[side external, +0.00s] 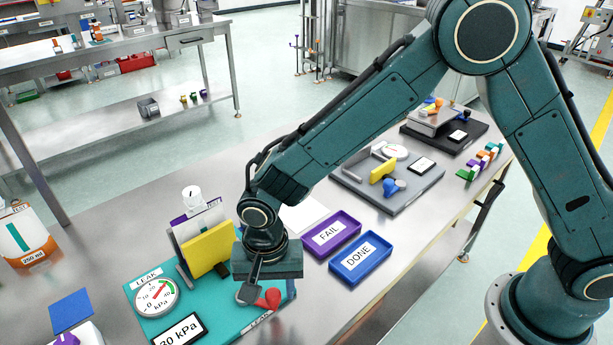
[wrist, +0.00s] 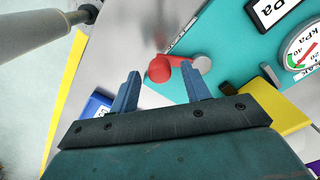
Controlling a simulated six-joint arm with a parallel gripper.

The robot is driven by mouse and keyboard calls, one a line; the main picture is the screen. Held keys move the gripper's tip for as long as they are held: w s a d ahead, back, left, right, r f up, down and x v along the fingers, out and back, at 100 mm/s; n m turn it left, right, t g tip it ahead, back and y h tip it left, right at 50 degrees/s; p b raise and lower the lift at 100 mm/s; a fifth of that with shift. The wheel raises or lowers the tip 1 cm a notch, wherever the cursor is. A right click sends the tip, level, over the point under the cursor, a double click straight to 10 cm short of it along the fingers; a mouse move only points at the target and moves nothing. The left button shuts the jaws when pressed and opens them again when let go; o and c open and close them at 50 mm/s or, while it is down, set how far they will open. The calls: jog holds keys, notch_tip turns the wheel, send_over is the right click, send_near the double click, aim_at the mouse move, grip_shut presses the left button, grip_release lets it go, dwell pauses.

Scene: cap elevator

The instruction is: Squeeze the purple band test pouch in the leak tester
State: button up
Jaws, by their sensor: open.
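The leak tester has a teal base (side external: 222,318) with a round kPa gauge (side external: 157,298), a yellow plate (side external: 209,249) and a red-knobbed lever (side external: 270,298). The pouch with a purple band (side external: 199,221) and white cap stands upright behind the yellow plate, its lower part hidden. My gripper (side external: 258,286) is open, pointing down over the lever end of the tester. In the wrist view, the red knob (wrist: 159,69) shows between and beyond my open fingers (wrist: 160,88), with nothing held. I cannot tell whether the fingers touch the knob.
A purple FAIL tray (side external: 331,233) and a blue DONE tray (side external: 360,258) lie right of the tester. A grey station (side external: 388,183) with a yellow plate and blue lever stands behind them. An orange-banded 250 ml container (side external: 24,235) and a blue square (side external: 71,310) are at left.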

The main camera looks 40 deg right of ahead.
notch_tip(320, 180, up, 13)
dwell(0.6)
jog(key=shift+r, duration=0.1)
jog(key=s+d+r+n+t, duration=0.1)
jog(key=s+d+r+n, duration=0.1)
jog(key=d+r, duration=0.45)
jog(key=s+d+r+n+t, duration=0.1)
jog(key=s+d+r, duration=0.25)
jog(key=d, duration=0.65)
jog(key=s+d+r+n+t, duration=0.1)
jog(key=s+d+n+t, duration=0.2)
jog(key=s+d, duration=0.8)
jog(key=shift+s+d+r+n+t, duration=0.2)
jog(key=shift+s+r+n+t, duration=0.1)
jog(key=shift+s+n, duration=0.5)
jog(key=shift+w, duration=0.1)
dwell(3.1)
